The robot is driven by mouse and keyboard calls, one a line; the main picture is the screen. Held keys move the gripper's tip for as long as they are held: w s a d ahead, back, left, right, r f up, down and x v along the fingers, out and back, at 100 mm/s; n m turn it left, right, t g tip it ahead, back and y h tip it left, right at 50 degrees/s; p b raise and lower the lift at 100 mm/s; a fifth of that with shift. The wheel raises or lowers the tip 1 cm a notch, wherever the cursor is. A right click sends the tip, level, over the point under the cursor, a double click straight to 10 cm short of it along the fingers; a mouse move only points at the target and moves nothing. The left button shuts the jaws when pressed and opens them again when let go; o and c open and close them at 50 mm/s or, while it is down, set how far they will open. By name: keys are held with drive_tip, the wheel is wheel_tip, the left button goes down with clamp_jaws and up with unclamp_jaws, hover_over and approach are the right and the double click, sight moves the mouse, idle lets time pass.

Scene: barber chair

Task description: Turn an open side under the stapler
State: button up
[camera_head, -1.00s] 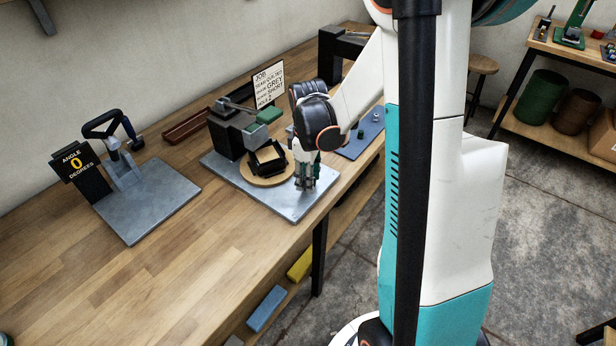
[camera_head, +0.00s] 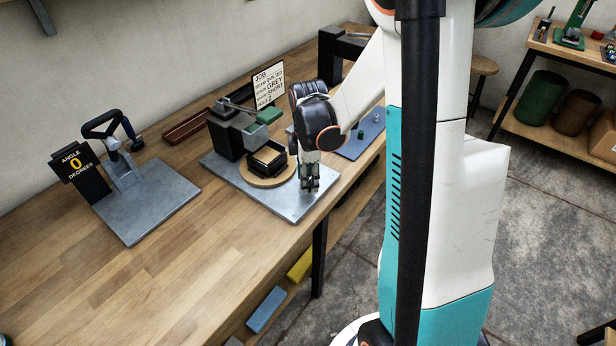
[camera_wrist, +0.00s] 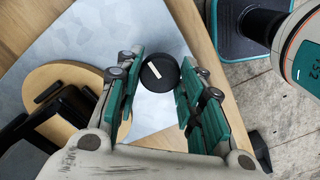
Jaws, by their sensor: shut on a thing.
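The stapler (camera_head: 235,138), a grey block on a black base with a green-tipped lever, stands at the back of a grey metal plate (camera_head: 286,208). In front of it a black square frame (camera_head: 266,160) sits on a round wooden turntable (camera_head: 250,178); both also show partly at the left of the wrist view, the turntable (camera_wrist: 48,78) cut off. My gripper (camera_head: 309,187) points down over the plate's right part. In the wrist view its green-padded fingers are shut on a round black knob (camera_wrist: 161,76) with a white mark.
A sign (camera_head: 268,84) stands behind the stapler. A blue plate (camera_head: 362,142) with small green pieces lies to the right. An angle device (camera_head: 125,172) reading 0 degrees stands at the left.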

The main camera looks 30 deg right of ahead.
drive_tip(key=o, duration=1.1)
drive_tip(key=shift+r, duration=0.1)
wheel_tip(320, 180, up, 12)
drive_tip(key=shift+f, duration=0.1)
idle(0.3)
